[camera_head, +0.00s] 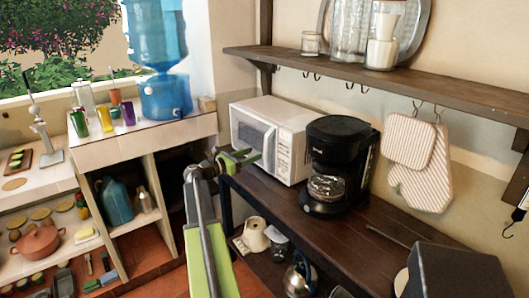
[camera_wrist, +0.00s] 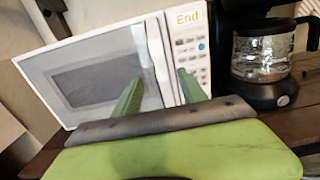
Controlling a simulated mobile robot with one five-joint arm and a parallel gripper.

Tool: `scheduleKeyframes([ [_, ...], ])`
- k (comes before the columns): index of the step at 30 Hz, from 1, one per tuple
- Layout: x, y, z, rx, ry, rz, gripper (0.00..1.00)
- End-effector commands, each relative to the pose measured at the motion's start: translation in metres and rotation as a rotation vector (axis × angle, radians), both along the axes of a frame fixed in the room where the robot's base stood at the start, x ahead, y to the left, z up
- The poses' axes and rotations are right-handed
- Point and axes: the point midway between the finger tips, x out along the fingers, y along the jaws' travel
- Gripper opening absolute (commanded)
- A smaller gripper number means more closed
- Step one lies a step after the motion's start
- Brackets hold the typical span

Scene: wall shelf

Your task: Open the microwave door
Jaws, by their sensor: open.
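A white microwave (camera_head: 272,138) stands on the dark wooden table, left of the coffee maker. Its door (camera_head: 254,133) looks shut, and a vertical handle (camera_head: 268,145) runs along the door's right side. In the wrist view the microwave (camera_wrist: 92,68) appears tilted, with the handle (camera_wrist: 158,55) just left of the button panel (camera_wrist: 190,60). My gripper (camera_head: 246,157) is open and in front of the microwave. In the wrist view its two green fingers (camera_wrist: 160,90) point toward the handle area. I cannot tell whether either finger touches the handle.
A black coffee maker (camera_head: 338,165) stands right of the microwave on the wooden table (camera_head: 300,204). A wall shelf (camera_head: 400,80) with jars runs above. A tiled counter with a blue water dispenser (camera_head: 163,95) and cups is at left. A kettle and pots stand below the table.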

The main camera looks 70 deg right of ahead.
Motion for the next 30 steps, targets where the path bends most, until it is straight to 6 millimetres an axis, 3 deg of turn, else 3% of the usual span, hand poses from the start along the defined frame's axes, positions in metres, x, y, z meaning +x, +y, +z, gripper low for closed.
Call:
scheduleKeyframes([
  [3, -0.016, -0.026, 0.0, 0.0, 0.0, -0.003, 0.49],
  [9, -0.034, -0.055, 0.0, 0.0, -0.001, -0.001, 0.49],
  [21, -0.042, -0.064, 0.0, 0.0, -0.001, -0.001, 0.49],
  [30, -0.042, -0.064, 0.0, 0.0, -0.001, -0.001, 0.11],
])
